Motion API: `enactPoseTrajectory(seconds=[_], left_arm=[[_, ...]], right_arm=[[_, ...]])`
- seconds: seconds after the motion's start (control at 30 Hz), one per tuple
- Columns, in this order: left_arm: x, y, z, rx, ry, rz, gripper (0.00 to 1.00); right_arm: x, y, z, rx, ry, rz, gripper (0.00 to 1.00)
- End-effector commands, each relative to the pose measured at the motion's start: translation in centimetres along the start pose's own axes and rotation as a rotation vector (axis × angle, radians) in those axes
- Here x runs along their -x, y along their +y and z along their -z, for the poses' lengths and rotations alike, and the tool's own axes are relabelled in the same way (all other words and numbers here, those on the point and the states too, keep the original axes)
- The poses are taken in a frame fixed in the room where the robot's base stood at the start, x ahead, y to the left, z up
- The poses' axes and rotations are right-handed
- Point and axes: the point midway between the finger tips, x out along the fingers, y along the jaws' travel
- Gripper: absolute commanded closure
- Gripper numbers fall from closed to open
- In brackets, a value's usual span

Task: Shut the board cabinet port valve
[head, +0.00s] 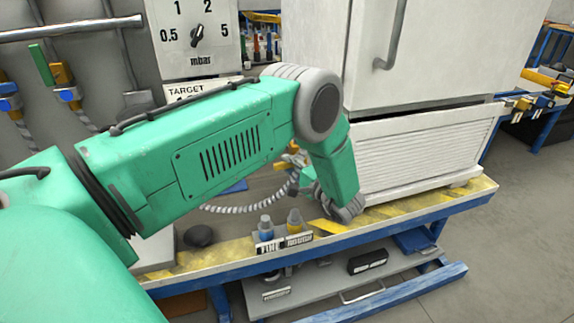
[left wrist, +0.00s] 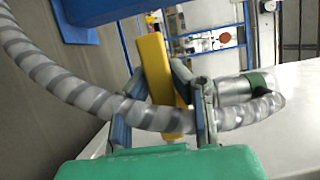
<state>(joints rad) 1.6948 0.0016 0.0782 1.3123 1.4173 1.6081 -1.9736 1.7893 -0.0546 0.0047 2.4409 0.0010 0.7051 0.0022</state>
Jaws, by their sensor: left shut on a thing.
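In the left wrist view, my left gripper (left wrist: 158,80) is closed around a yellow bar-shaped handle (left wrist: 153,55), which stands between its fingers. A grey ribbed hose (left wrist: 88,97) crosses in front of the fingers and hides part of the handle. A metal cylindrical fitting (left wrist: 232,90) lies right of the fingers. In the head view, my left arm bends down over the bench and hides most of the gripper. A small yellow part (head: 295,151) and a ribbed hose (head: 235,209) show beside my wrist. How far the handle is turned cannot be told. My right gripper is out of view.
A white cabinet (head: 430,155) stands on the blue-framed bench (head: 385,218), close to my wrist. A dial panel (head: 196,62) is behind my arm. Grey floor is open at right.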

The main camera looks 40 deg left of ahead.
Motion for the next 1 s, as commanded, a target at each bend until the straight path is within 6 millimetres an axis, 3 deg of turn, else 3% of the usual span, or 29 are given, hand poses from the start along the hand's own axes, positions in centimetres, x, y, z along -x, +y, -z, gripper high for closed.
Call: enactPoseTrajectory(seconds=[0.03, 0.1, 0.13, 0.43, 0.57, 1.0], left_arm=[[0.7, 0.4, 0.1, -0.004, 0.009, -0.012, 1.00], [0.7, 0.4, 0.1, -0.004, 0.010, -0.012, 0.68], [0.7, 0.4, 0.1, -0.004, 0.009, -0.012, 0.60], [0.1, 0.4, 0.0, 0.001, 0.005, -0.011, 0.60], [0.8, 0.4, 0.1, 0.001, 0.006, -0.011, 0.60], [9.9, 0.2, 0.2, 0.000, 0.009, -0.007, 0.60]], right_arm=[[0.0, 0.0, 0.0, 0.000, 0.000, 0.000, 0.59], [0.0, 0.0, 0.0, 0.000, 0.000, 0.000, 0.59], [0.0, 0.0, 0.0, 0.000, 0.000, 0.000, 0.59], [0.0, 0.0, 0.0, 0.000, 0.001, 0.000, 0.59], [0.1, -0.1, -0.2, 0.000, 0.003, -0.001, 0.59], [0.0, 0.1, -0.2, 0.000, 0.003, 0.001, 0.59]])
